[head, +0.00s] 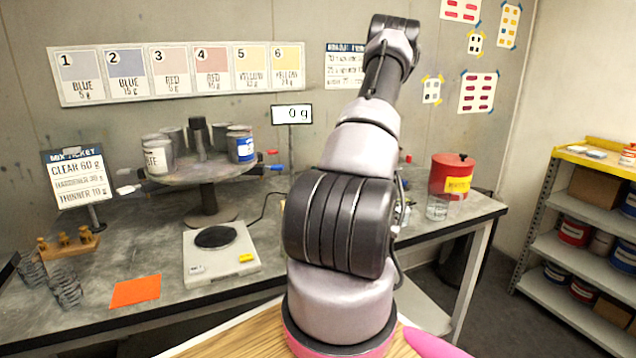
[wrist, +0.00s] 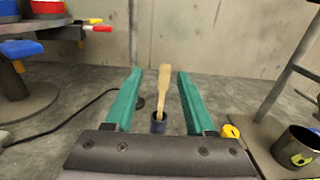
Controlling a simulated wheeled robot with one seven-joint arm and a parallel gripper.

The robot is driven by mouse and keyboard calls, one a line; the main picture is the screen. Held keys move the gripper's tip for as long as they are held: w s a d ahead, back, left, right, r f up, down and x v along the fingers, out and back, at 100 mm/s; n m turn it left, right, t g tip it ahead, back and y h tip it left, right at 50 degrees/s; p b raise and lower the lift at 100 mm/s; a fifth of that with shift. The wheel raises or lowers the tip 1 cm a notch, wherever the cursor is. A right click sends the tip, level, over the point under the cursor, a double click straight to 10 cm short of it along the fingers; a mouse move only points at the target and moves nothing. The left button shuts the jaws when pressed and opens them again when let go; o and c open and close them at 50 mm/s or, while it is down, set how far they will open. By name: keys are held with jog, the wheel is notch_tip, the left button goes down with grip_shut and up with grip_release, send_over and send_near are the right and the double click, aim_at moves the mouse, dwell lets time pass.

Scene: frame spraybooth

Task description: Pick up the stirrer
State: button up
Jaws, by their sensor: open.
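The stirrer (wrist: 163,88) is a pale wooden stick, wider at its upper end. In the wrist view it stands nearly upright, tilted slightly, in a small dark blue holder (wrist: 158,124) on the bench. My gripper (wrist: 160,78) is open, its two green fingers on either side of the stirrer in the picture. Whether the fingers are level with it in depth, I cannot tell. No contact shows. In the head view my own arm hides the stirrer and the gripper.
A metal cup (wrist: 297,150) stands at right beside a stand with a yellow knob (wrist: 230,131). A black cable (wrist: 70,118) runs along the bench at left. The carousel (head: 205,172) with tins and the scale (head: 219,252) are on the bench left of my arm.

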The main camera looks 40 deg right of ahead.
jog(key=x, duration=0.7)
jog(key=shift+w+d, duration=0.15)
jog(key=shift+d, duration=0.25)
grip_shut()
